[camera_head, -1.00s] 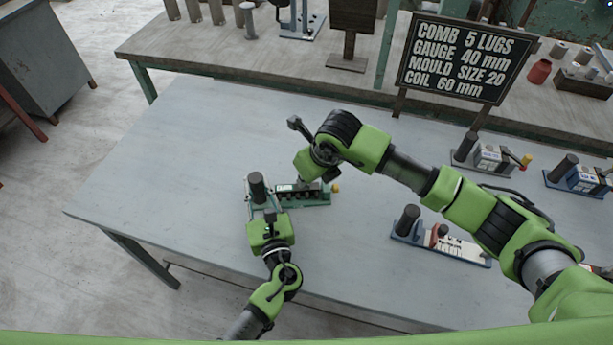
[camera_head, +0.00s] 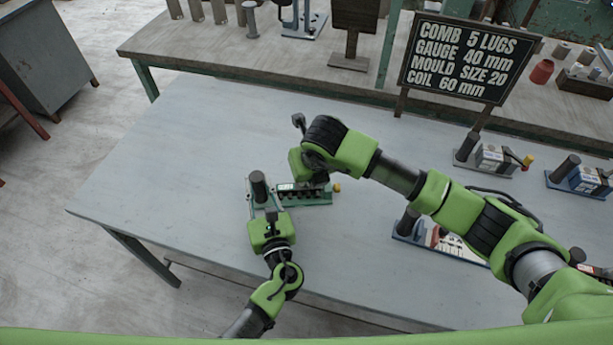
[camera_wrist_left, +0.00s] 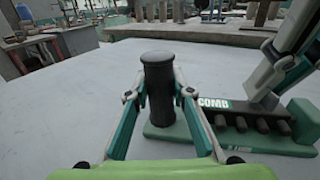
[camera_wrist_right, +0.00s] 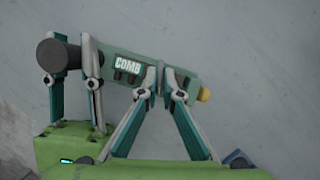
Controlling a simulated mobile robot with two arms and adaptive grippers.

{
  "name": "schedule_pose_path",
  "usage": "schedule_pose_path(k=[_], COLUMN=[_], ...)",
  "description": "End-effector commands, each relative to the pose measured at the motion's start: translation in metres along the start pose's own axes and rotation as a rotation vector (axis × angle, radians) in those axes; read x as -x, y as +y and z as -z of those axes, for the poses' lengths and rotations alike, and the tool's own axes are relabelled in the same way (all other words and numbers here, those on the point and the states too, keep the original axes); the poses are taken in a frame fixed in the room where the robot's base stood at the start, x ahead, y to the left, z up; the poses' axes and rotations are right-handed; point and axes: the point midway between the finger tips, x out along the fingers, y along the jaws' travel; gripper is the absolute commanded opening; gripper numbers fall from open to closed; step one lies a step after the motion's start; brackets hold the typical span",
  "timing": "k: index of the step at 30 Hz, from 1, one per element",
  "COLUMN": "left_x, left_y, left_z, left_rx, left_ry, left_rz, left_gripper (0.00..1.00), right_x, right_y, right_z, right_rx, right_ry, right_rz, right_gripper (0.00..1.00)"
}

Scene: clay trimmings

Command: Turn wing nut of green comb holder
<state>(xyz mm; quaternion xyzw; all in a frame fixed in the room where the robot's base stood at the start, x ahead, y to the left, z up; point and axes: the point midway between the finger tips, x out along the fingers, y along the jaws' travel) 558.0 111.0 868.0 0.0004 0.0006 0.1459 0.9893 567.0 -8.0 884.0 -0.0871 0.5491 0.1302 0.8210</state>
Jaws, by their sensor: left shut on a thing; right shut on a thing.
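The green comb holder (camera_head: 318,200) lies near the middle of the table, its "COMB" label (camera_wrist_right: 128,65) facing up in the right wrist view. A dark upright post (camera_wrist_left: 158,65) stands at its left end and a yellow knob (camera_wrist_right: 204,95) sits at its right end. My left gripper (camera_wrist_left: 160,97) is shut around the post, one finger on each side. My right gripper (camera_wrist_right: 162,80) comes down on the holder between label and knob, its fingertips close together. It is shut on the small wing nut, which the tips mostly hide.
A holder with a blue base (camera_head: 408,232) lies partly under my right arm. More holders stand at the right, one grey (camera_head: 490,160) and one blue (camera_head: 582,180). A black sign (camera_head: 466,58) stands behind. The table's left side is clear.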

Motion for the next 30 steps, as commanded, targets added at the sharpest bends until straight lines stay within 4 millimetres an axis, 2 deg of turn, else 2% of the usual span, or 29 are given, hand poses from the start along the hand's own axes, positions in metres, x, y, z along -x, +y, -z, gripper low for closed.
schedule_pose_path(k=[2,3,4,5,17,20,30], left_x=[0.000,0.000,0.000,0.000,0.000,0.000,0.000], left_y=[0.001,0.001,0.001,0.001,0.001,0.001,0.001], left_z=[0.001,0.001,0.001,0.001,0.001,0.001,0.001], left_rx=[-0.001,-0.001,-0.001,-0.001,-0.001,-0.001,-0.001], left_ry=[0.001,0.001,0.001,0.001,0.001,0.001,0.001], left_rz=[-0.002,-0.002,-0.002,-0.002,-0.001,-0.001,-0.001], left_gripper=[0.00,0.00,0.00,0.00,0.00,0.00,0.00], right_x=[0.001,0.001,0.001,0.001,0.005,0.018,0.088], right_y=[-0.001,-0.001,-0.001,-0.001,0.000,0.000,-0.001], right_z=[-0.001,-0.001,-0.001,-0.001,-0.001,-0.002,-0.002], right_rx=[-0.002,-0.002,-0.002,-0.001,0.000,0.001,0.001], right_ry=[-0.003,-0.003,-0.003,-0.003,-0.002,-0.004,-0.005], right_rz=[0.000,0.000,0.000,0.000,-0.001,-0.001,-0.001], right_gripper=[0.00,0.14,0.21,0.23,0.23,0.23,0.23])
